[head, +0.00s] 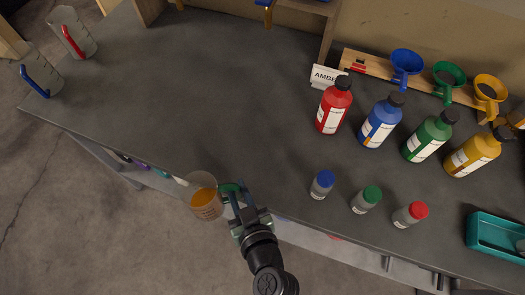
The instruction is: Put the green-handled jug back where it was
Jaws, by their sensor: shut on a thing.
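The green-handled jug (205,194) is a clear measuring jug with amber liquid in its bottom. It is at the front edge of the grey workbench (190,90), in the lower middle of the head view. My gripper (243,200) is shut on its green handle, on the jug's right side. I cannot tell whether the jug is resting on the bench or held above it. Two similar clear jugs stand at the bench's far left, a red-handled jug (73,34) and a blue-handled jug (42,75).
Red (333,107), blue (380,121), green (428,138) and yellow (474,153) bottles stand at right. Small jars with blue (323,184), green (366,199) and red (410,214) lids stand before them. A funnel rack (372,68) is behind, a teal tray (488,237) far right. The bench's middle is clear.

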